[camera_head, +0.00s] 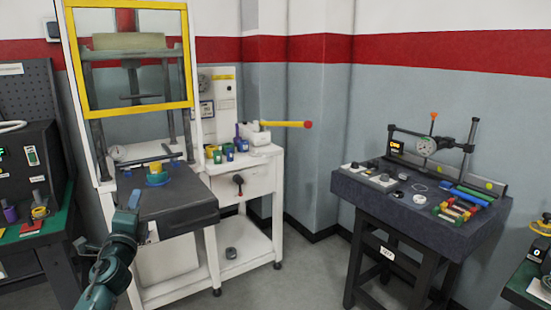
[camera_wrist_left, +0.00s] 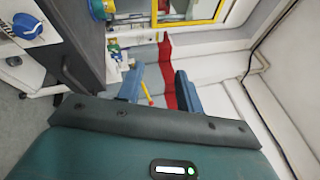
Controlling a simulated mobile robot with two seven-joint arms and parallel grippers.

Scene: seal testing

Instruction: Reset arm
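My left arm rises from the bottom left of the head view. Its left gripper (camera_head: 135,198) is in front of the dark press table, in the air as far as I can tell. In the left wrist view the two blue fingers of the left gripper (camera_wrist_left: 158,86) stand apart with nothing between them. Beyond them show the grey wall and the red stripe. My right arm and gripper are not in view.
A press with a yellow frame (camera_head: 128,108) stands at left, over a dark table (camera_head: 180,200) bearing a blue and yellow part (camera_head: 156,174). A white cart (camera_head: 262,180) stands beside it. A dark measuring table (camera_head: 400,205) is at right. Open floor lies between them.

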